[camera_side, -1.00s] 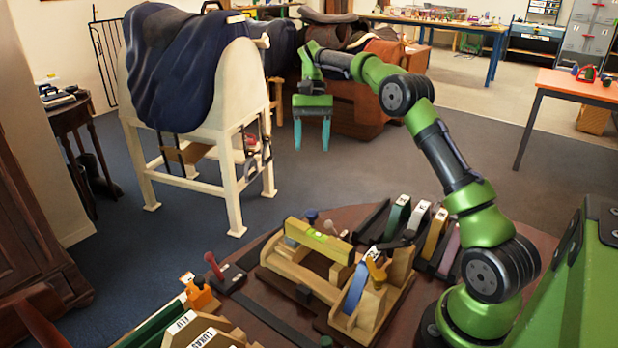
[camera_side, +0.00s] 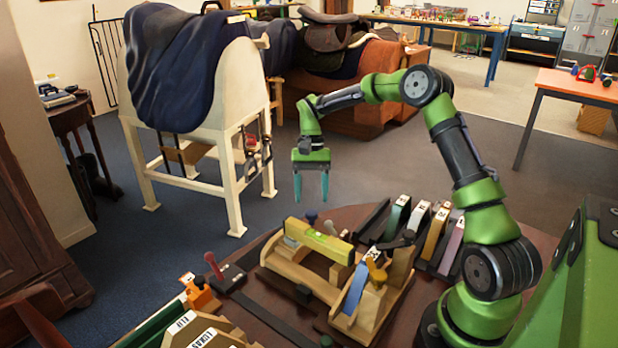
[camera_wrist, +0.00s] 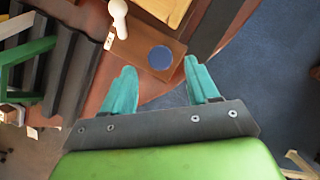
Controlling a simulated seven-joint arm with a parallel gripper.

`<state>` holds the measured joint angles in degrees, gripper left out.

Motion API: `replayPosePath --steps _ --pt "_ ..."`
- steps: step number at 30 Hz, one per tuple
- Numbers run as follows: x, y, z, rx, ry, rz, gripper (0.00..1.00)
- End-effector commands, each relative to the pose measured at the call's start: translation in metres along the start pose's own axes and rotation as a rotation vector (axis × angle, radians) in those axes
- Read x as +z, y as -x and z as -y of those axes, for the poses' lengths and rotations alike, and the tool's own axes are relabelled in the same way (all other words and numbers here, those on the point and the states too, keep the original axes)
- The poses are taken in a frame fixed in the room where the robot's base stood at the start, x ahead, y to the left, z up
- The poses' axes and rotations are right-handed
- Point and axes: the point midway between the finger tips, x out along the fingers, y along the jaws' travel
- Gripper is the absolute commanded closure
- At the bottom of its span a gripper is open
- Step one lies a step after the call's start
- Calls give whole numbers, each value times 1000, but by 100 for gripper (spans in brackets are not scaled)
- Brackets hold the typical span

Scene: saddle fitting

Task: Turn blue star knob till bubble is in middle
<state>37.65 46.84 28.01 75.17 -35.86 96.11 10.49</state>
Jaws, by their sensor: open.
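A yellow-green spirit level (camera_side: 318,241) lies on a wooden frame (camera_side: 290,268) on the brown table. Its bubble is too small to make out. A small dark blue knob (camera_side: 311,215) stands behind the level. In the wrist view a round blue top (camera_wrist: 161,58), likely this knob, shows on a brown wooden block; its star shape cannot be made out. My gripper (camera_side: 311,199) points down with its teal fingers apart and empty, in the air above the knob's area. In the wrist view the blue top appears between the fingertips (camera_wrist: 159,66), not touched.
A white-topped peg (camera_wrist: 118,12) stands near the blue top. Labelled upright pieces (camera_side: 418,220) stand right of the frame. A red-handled clamp (camera_side: 213,265) and an orange piece (camera_side: 198,292) are at left. A blue piece (camera_side: 355,288) leans on the frame's front right.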

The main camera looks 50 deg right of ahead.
Motion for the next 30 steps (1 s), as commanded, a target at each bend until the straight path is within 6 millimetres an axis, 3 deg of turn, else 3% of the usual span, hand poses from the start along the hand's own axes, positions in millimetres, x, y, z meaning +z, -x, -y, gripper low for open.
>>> replayPosePath --steps 7,19,30 --pt "0 -33 0 -1 0 2 40" --pt "0 -39 0 -2 0 -1 42" --pt "0 -39 0 -1 1 -1 95"
